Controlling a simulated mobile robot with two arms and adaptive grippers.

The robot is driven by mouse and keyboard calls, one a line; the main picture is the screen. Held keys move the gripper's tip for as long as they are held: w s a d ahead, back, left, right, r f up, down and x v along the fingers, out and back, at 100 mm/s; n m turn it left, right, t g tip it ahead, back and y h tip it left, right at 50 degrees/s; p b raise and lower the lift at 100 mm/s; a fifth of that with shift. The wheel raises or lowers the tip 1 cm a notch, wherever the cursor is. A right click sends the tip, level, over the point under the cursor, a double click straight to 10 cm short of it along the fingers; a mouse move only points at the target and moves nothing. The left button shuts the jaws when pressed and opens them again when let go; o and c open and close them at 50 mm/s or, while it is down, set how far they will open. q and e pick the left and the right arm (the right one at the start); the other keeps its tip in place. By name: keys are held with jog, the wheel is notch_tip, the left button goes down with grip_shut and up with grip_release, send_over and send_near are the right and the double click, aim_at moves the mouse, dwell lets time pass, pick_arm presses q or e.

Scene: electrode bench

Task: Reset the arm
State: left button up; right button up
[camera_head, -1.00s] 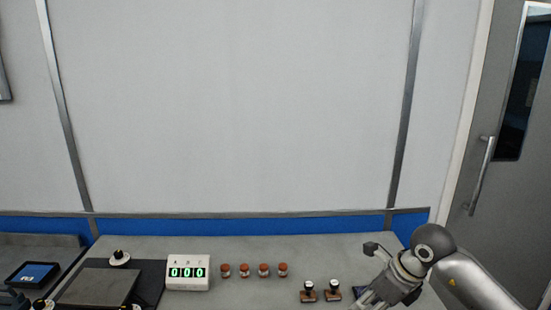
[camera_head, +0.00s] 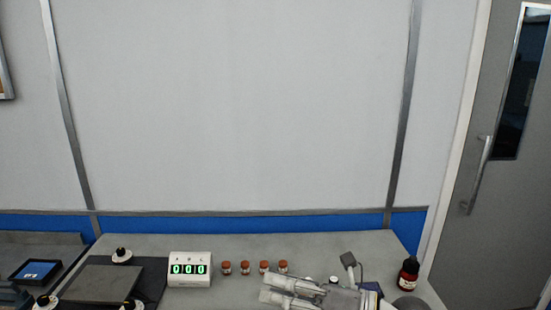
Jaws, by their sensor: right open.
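My right gripper (camera_head: 277,290) is at the bottom of the head view, low over the right part of the grey bench (camera_head: 336,246). Its fingers point left and are parted, with nothing seen between them. It hides most of the electrodes (camera_head: 333,280) with black and white tops behind it. My left gripper is not seen.
Several small jars with orange-brown lids (camera_head: 245,268) stand in a row just beyond my right fingers. A white display box (camera_head: 190,269) reads 000. A dark bottle with a red label (camera_head: 408,273) stands at the right. A flat plate (camera_head: 99,283) and a tablet (camera_head: 36,270) lie at the left.

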jog(key=w+d+r+m+t+h, duration=0.1)
jog(key=d+r+m+t+h, duration=0.2)
jog(key=m+t, duration=0.5)
jog(key=w+d+r+m+t+h, duration=0.1)
jog(key=d+r+m+t+h, duration=0.1)
jog(key=d+m+t, duration=0.6)
jog(key=s+d+f+m+g+h, duration=0.2)
jog(key=d+f+m+g+h, duration=0.25)
jog(key=f+m+h, duration=0.4)
jog(key=s+d+f+m+g+h, duration=0.3)
jog(key=d+f+m+h, duration=0.25)
jog(key=f+m, duration=0.55)
jog(key=s+a+f+m+g+y, duration=0.1)
jog(key=s+f+m+g, duration=0.1)
jog(key=s+f+g, duration=0.6)
jog(key=s+f+m+g+y, duration=0.1)
jog(key=s+f+m+g, duration=0.3)
jog(key=s, duration=0.8)
notch_tip(320, 180, down, 27)
jog(key=s+n, duration=0.2)
jog(key=s+d+f+g, duration=0.1)
jog(key=s+d+f, duration=0.1)
jog(key=s+f, duration=1.5)
jog(key=shift+d, duration=0.3)
